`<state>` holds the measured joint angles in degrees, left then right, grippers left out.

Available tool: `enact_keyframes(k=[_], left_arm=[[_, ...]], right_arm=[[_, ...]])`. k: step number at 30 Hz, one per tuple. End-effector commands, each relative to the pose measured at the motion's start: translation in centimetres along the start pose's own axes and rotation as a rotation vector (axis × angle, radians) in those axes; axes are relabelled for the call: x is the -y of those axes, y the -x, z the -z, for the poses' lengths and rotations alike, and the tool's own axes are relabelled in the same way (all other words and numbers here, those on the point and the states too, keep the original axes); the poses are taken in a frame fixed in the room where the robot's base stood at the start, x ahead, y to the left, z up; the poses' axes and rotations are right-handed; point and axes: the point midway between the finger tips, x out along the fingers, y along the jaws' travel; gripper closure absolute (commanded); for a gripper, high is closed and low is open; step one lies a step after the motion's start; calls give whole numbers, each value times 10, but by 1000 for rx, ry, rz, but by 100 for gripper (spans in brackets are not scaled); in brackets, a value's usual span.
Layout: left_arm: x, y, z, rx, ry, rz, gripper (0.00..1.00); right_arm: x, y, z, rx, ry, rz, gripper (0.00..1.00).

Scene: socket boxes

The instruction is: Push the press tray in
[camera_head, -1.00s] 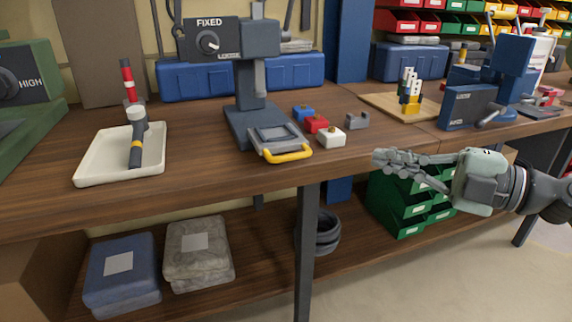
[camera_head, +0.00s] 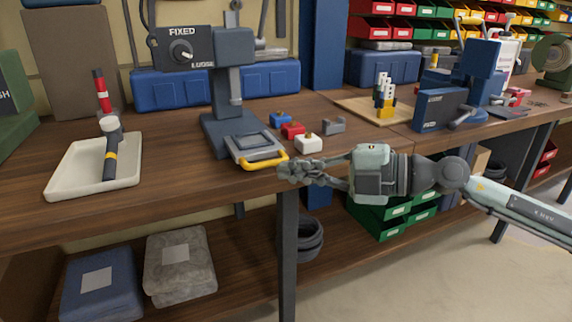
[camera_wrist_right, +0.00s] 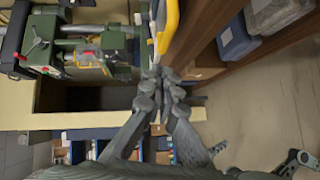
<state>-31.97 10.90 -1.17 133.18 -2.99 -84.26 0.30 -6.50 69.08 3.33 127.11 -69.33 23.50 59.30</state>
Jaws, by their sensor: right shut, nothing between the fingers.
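The press (camera_head: 229,75) stands on the bench with a dark blue-grey column and base. Its press tray (camera_head: 252,144) sticks out from the front of the base, with a yellow handle (camera_head: 264,163) at its front near the bench edge. My right gripper (camera_head: 286,171) is shut and empty, its fingertips just in front of and to the right of the handle. I cannot tell whether they touch it. In the right wrist view, the yellow handle (camera_wrist_right: 170,25) shows beyond my closed fingertips (camera_wrist_right: 160,76). My left gripper is not in view.
Blue, red and white blocks (camera_head: 308,144) and a grey bracket (camera_head: 334,125) lie right of the tray. A white tray (camera_head: 62,180) holding a black-handled tool is at the left. Green drawers (camera_head: 379,221) stand below the bench.

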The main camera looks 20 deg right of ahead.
Motion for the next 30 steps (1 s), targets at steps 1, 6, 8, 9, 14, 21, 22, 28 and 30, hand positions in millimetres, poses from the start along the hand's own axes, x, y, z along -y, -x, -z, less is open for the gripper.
enact_keyframes(k=[1, 6, 8, 9, 14, 21, 22, 28, 30], left_arm=[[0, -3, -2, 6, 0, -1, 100], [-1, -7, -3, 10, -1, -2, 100], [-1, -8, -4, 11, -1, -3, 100], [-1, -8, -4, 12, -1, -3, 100], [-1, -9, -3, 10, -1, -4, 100], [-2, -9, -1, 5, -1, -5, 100], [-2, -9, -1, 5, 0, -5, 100], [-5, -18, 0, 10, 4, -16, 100], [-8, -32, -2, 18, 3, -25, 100]], right_arm=[[-2, -4, -5, 1, 0, -5, 100], [-2, -14, -15, 0, -1, -4, 100], [-1, -18, -18, 0, -1, -4, 100], [-1, -19, -20, 0, -1, -3, 100], [0, -23, -23, -1, -1, 0, 100], [1, -24, -23, -1, -1, 1, 100], [1, -24, -23, -1, -1, 1, 100], [-6, -29, -32, 2, -3, -4, 100], [-11, -36, -40, 4, -5, -7, 100]])
